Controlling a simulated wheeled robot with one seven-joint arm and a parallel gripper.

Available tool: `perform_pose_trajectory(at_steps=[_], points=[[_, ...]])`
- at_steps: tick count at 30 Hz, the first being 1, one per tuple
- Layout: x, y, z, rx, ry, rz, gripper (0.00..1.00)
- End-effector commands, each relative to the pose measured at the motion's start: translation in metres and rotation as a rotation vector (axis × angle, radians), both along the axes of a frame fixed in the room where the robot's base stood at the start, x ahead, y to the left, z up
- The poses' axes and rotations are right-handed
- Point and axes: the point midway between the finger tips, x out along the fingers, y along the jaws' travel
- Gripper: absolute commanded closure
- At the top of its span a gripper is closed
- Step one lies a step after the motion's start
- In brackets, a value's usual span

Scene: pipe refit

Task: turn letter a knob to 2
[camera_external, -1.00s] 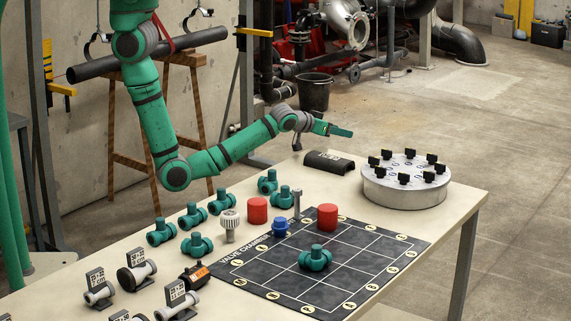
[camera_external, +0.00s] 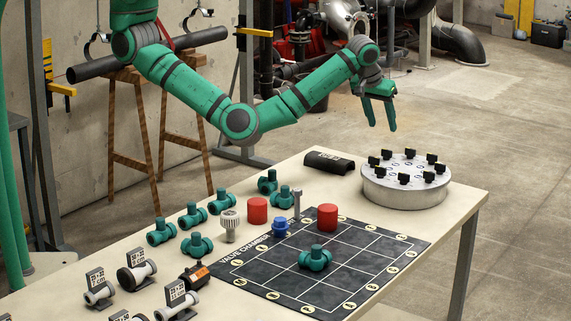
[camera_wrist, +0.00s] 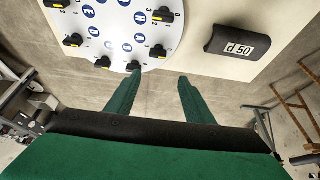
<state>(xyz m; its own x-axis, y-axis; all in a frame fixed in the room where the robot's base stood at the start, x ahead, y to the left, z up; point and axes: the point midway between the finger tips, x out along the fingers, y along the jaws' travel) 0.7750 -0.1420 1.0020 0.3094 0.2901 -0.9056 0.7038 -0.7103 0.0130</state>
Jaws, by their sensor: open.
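A round grey drum (camera_external: 405,192) with a white top stands at the table's far right corner. Several black knobs (camera_external: 431,157) stand around its rim. In the wrist view, the white top (camera_wrist: 112,30) carries blue letters in a ring, small numbers by the knobs, and yellow marks on some knobs such as the near one (camera_wrist: 134,67). My gripper (camera_external: 381,125) is open and empty, pointing down in the air above and left of the drum. Its fingers (camera_wrist: 157,84) are apart, touching no knob.
A black gridded mat (camera_external: 290,290), red caps (camera_external: 327,217), a blue part (camera_external: 280,227) and green valves (camera_external: 315,258) occupy the nearer table.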

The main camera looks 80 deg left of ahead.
Motion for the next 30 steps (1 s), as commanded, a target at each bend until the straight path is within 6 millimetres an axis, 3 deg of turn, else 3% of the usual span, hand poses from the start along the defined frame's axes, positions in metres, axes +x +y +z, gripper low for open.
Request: perform_pose_trajectory(at_steps=[3,8,21,30], points=[[-0.008,-0.019,0.013,-0.019,0.032,0.003,0.52],[-0.009,-0.022,0.009,-0.023,0.045,0.005,0.52],[0.01,-0.002,-0.056,-0.023,0.044,0.004,0.52],[0.019,0.006,-0.082,-0.022,0.041,0.004,0.52]])
